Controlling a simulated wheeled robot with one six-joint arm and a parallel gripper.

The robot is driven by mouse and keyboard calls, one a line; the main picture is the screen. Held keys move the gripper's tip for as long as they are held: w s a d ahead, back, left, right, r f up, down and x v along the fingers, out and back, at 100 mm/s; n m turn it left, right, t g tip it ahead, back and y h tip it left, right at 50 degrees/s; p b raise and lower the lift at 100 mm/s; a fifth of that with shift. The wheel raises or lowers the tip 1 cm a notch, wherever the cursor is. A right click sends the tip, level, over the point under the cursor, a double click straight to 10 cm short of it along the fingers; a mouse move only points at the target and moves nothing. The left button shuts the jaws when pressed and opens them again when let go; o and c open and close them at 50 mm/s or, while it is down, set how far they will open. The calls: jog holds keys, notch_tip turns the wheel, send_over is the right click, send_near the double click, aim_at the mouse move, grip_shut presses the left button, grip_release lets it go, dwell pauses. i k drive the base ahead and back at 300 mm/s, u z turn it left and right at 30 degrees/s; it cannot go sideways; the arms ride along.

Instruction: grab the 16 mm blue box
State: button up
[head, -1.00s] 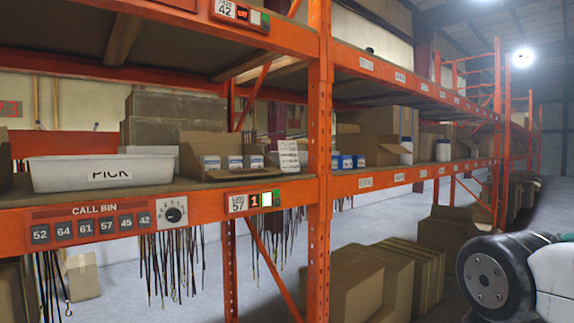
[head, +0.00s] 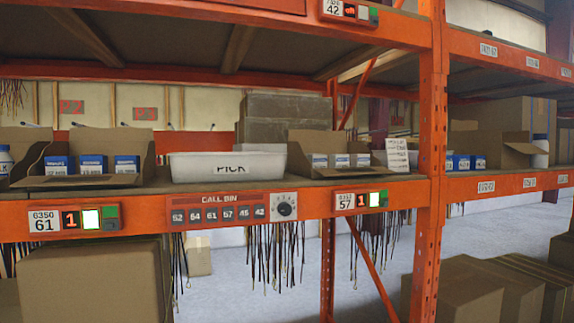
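Several blue boxes with white tops or labels (head: 92,166) stand in a row in an open cardboard carton (head: 74,183) on the shelf at left. More blue boxes (head: 462,162) stand on the shelf to the right of the orange upright. Several white boxes with blue bases or bands (head: 340,161) sit in another open carton (head: 312,143) right of the middle. The print is too small to read, so I cannot tell which box is 16 mm. My gripper is not in view.
A white bin marked PICK (head: 227,166) stands between the two cartons. The orange shelf beam (head: 140,212) carries lit displays and a CALL BIN panel (head: 230,209). An orange upright (head: 431,130) divides the bays. Large cardboard boxes (head: 95,282) stand below.

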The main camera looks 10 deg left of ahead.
aim_at(128, 164)
jog(key=u, duration=1.65)
